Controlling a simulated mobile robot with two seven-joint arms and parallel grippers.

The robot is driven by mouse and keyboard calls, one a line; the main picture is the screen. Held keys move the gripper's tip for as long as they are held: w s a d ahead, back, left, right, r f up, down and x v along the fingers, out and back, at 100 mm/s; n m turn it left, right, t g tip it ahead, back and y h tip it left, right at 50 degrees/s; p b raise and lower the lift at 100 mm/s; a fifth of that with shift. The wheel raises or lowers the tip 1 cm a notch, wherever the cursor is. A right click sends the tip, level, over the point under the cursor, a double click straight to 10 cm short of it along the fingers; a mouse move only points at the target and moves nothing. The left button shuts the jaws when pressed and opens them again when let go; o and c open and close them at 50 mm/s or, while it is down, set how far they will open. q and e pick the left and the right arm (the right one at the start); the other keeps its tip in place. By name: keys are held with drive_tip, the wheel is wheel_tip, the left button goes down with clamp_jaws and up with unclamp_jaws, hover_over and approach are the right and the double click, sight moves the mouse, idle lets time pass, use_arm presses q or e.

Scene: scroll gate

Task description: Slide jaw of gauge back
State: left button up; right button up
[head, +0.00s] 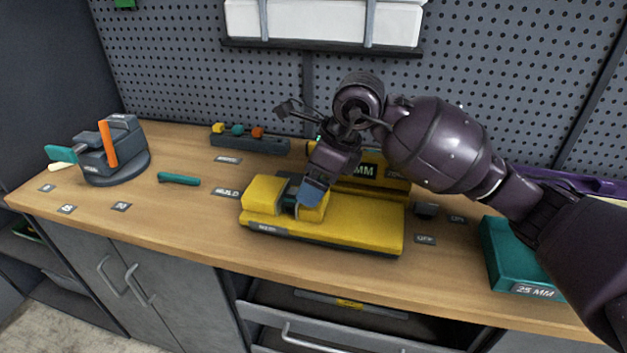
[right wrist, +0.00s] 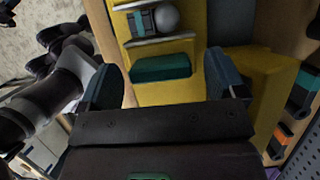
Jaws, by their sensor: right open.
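The yellow gauge (head: 345,228) lies on the wooden bench in the middle of the head view. A yellow block (head: 262,195) stands at its left end, and a second yellow block (head: 312,212) sits just right of it, partly hidden by my gripper. My right gripper (head: 312,196) is over this second block, pointing down. In the right wrist view, its fingers (right wrist: 167,80) are apart, with a teal piece (right wrist: 160,68) on the yellow gauge body (right wrist: 170,93) showing between them. Gaps show on both sides of the teal piece.
A yellow MM-marked block (head: 365,172) stands close behind the gauge. A teal 25 MM block (head: 510,262) is at right, under my forearm. A grey vise-like fixture (head: 112,155), a small teal bar (head: 178,179) and a peg rack (head: 248,143) are to the left.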

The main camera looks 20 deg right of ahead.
drive_tip(key=shift+a+f, duration=0.15)
drive_tip(key=shift+f, duration=0.2)
drive_tip(key=c, duration=1.3)
drive_tip(key=s+d, duration=0.2)
drive_tip(key=d, duration=0.1)
drive_tip(key=s+d+p, duration=0.1)
drive_tip(key=d, duration=0.1)
drive_tip(key=shift+s+d+r, duration=0.1)
drive_tip(key=shift+s+d, duration=0.05)
drive_tip(key=shift+s, duration=0.05)
drive_tip(key=shift+s+d, duration=0.15)
drive_tip(key=shift+d, duration=0.1)
